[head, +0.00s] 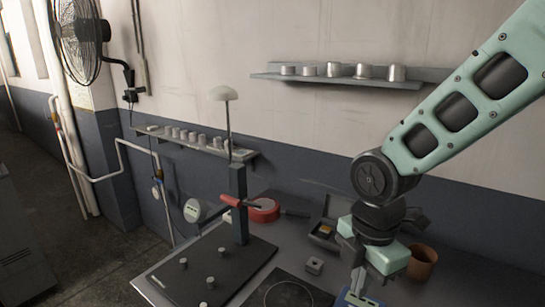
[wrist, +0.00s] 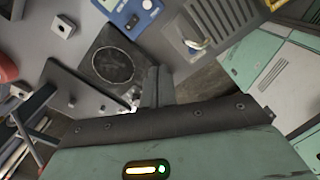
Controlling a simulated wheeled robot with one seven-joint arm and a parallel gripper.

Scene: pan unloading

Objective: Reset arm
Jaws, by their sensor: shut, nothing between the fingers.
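My arm comes in from the upper right of the head view and bends down over the table (head: 335,270). My gripper (head: 357,283) points down above the table's front right part. Its grey fingers (wrist: 157,88) are together with nothing between them, as the wrist view shows. A red pan (head: 265,211) sits on the table toward the back, left of my gripper and apart from it.
A black stand (head: 238,215) with a post is on the left. A dark round plate (head: 289,295) and a small metal block (head: 314,265) lie near my gripper. A blue device (wrist: 130,15) is close by. A brown pot (head: 422,262) stands to the right. Wall shelves hold metal cups (head: 334,69).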

